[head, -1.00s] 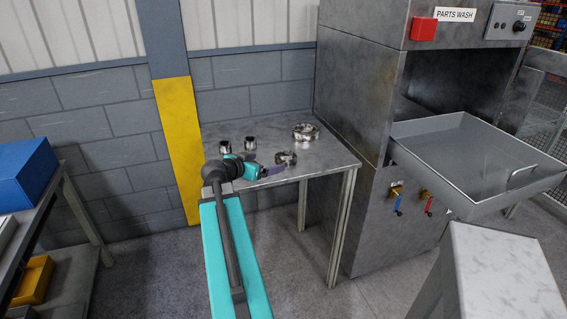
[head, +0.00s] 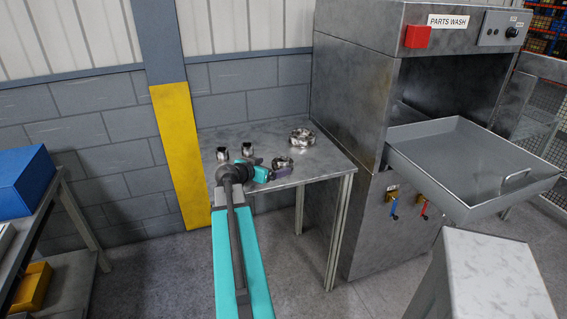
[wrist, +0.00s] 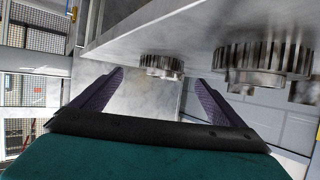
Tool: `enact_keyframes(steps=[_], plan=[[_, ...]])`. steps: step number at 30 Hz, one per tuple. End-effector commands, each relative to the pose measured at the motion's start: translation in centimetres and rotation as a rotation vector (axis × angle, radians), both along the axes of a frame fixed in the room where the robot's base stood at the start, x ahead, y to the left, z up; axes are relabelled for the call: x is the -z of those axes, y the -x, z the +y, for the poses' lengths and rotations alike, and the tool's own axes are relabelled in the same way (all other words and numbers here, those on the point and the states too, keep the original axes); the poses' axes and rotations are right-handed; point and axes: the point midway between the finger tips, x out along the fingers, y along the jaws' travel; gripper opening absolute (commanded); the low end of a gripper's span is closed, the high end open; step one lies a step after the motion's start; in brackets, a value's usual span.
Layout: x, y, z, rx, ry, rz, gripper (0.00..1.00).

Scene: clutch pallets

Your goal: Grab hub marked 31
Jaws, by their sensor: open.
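Several metal hubs stand on the steel table (head: 325,163). In the head view a low toothed hub (head: 283,161) is at the front, right by my gripper (head: 285,174). A wider ring-like hub (head: 303,136) is at the back right, and two narrower parts, one (head: 222,154) and another (head: 247,149), are at the left. My gripper is open and empty, its purple fingers low by the front hub. The wrist view looks upside down. There a toothed hub (wrist: 162,65) shows between the open fingers (wrist: 160,92), beyond the tips, and a larger one (wrist: 263,66) is to the right. No number is legible.
The parts wash cabinet (head: 355,95) stands against the table's right side, with its grey tray (head: 475,160) sticking out. A yellow-based post (head: 180,150) and block wall are behind. A shelf with a blue box (head: 25,178) is at the left.

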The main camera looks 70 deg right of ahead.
Motion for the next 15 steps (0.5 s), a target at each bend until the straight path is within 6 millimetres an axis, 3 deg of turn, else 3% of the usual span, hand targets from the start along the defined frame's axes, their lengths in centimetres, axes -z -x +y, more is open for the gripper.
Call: enact_keyframes(steps=[6,15], plan=[[0.6,0.4,-1.7,0.001,0.0,0.0,0.93],[0.8,0.5,-1.8,0.001,0.0,0.0,0.93]])
